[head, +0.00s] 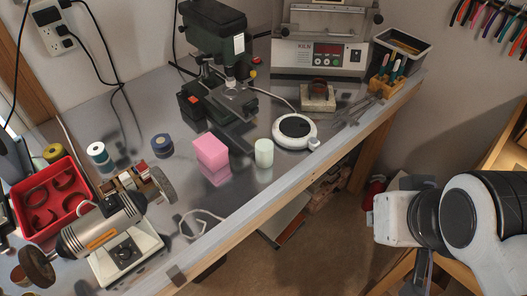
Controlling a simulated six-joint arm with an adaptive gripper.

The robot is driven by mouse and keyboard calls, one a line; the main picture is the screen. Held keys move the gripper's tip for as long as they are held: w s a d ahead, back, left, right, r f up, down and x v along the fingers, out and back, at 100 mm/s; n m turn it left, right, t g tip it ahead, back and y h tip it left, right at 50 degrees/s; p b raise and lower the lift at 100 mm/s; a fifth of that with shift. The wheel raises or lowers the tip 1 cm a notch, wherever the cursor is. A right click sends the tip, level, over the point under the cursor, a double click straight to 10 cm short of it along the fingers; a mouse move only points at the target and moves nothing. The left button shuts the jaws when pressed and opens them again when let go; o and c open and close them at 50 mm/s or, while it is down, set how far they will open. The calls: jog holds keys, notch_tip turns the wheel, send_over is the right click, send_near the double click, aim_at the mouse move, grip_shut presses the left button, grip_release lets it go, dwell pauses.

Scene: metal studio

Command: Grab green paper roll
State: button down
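The green paper roll (264,152) is a small, pale green upright cylinder. It stands on the metal bench, right of a pink block (211,153) and left of a round white device with a dark top (295,128). Its whole front side shows, and nothing touches it. My arm is at the right edge of the head view, beyond the bench's front edge and well apart from the roll. A dark part below my wrist looks like my gripper (420,271). Its fingers cannot be made out, so I cannot tell whether it is open or shut.
The metal bench (240,185) is clear just in front of the roll. A green drill press (215,60) stands behind it. A bench grinder (105,228), a red bin (50,197), and blue (162,145) and white-teal (98,153) rolls are to the left.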

dwell(0.4)
jog(key=c, duration=1.4)
grip_release()
jog(key=shift+w, duration=0.1)
